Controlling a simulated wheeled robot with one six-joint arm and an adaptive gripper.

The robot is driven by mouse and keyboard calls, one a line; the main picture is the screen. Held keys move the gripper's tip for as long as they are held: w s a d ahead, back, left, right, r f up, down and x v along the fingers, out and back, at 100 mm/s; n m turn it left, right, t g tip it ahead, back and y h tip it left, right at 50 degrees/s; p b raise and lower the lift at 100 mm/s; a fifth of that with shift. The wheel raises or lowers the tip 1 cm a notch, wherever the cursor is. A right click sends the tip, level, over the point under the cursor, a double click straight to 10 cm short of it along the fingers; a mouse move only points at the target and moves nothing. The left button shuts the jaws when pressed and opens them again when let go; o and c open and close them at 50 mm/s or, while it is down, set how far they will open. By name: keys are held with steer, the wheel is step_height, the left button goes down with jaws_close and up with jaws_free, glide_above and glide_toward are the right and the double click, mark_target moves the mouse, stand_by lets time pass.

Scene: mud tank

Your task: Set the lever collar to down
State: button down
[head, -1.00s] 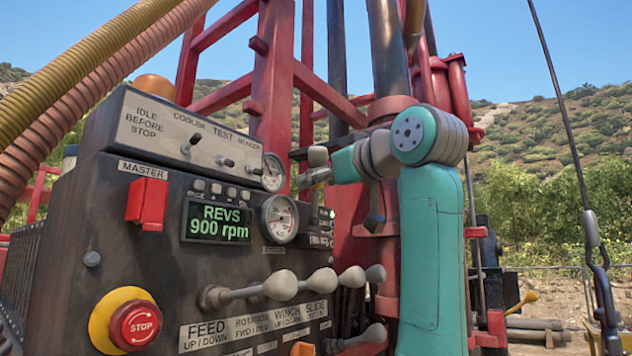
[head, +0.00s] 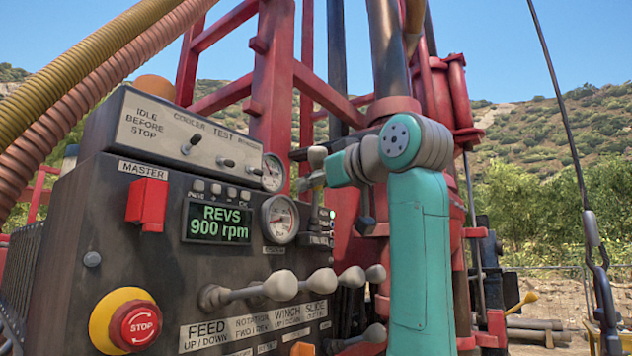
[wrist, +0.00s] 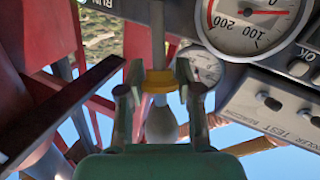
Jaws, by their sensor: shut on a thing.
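The yellow lever collar (wrist: 158,80) sits around a grey lever shaft in the wrist view. The lever's pale rounded knob (wrist: 161,124) shows below the collar in that picture. My gripper (wrist: 158,90) has one finger on each side of the collar and is shut on it. In the head view my gripper (head: 314,180) is small, just under the pale knob (head: 317,156), beside the right end of the control panel. The collar itself is too small and covered there to make out clearly.
The black control panel (head: 110,220) fills the left, with a gauge (head: 280,219), several pale-knobbed levers (head: 280,285) below and a red stop button (head: 136,325). The red mast (head: 272,100) stands behind. Open ground lies at the right.

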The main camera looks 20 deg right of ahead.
steer(key=shift+w+d+f, duration=0.1)
steer(key=shift+w+f, duration=0.25)
steer(key=shift+f, duration=0.35)
steer(key=c, duration=0.7)
jaws_free()
steer(key=shift+s, duration=0.25)
steer(key=v, duration=1.1)
steer(key=shift+s+d, duration=0.1)
steer(key=shift+s, duration=0.15)
